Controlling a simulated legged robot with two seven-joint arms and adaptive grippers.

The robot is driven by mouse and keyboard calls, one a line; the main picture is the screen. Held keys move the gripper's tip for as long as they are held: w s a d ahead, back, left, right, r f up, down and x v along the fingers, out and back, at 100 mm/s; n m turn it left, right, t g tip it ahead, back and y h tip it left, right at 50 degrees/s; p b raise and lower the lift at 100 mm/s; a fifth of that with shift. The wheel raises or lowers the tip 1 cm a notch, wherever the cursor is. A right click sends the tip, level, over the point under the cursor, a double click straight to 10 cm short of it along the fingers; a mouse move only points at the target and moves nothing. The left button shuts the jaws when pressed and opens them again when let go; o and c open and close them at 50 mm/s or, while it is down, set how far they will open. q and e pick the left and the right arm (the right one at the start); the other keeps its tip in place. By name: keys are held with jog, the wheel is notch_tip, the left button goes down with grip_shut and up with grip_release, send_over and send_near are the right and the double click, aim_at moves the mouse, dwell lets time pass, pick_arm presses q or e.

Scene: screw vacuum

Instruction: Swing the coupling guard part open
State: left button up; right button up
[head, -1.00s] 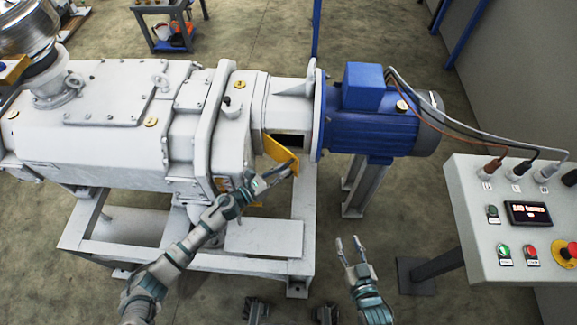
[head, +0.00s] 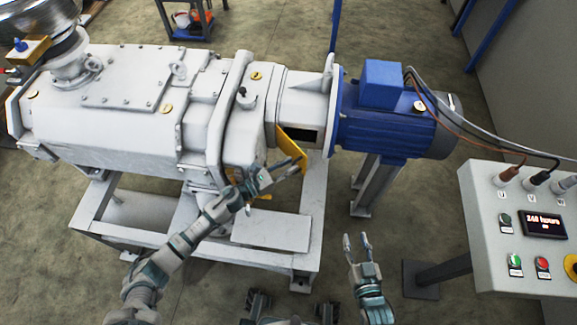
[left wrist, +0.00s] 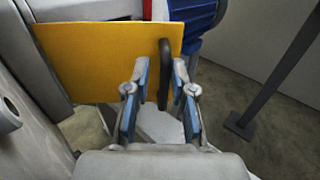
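The coupling guard is a yellow plate (head: 291,146) on the front of the grey coupling housing. It stands out at an angle beside a dark opening (head: 309,136). In the left wrist view the guard (left wrist: 95,62) fills the upper left and carries a black upright handle (left wrist: 165,75) near its right edge. My left gripper (head: 282,172) is at the guard's free edge. In the left wrist view its fingers (left wrist: 160,90) are apart, one either side of the handle, with visible gaps. My right gripper (head: 356,240) is open and empty, low in front of the machine.
A blue motor (head: 385,125) is to the right of the coupling on the grey pump (head: 110,105). The frame (head: 270,230) stands below. A control box (head: 520,225) with cables is at the right. Floor between frame and control box is mostly clear.

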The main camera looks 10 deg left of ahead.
pick_arm(q)
jog(key=v, duration=1.2)
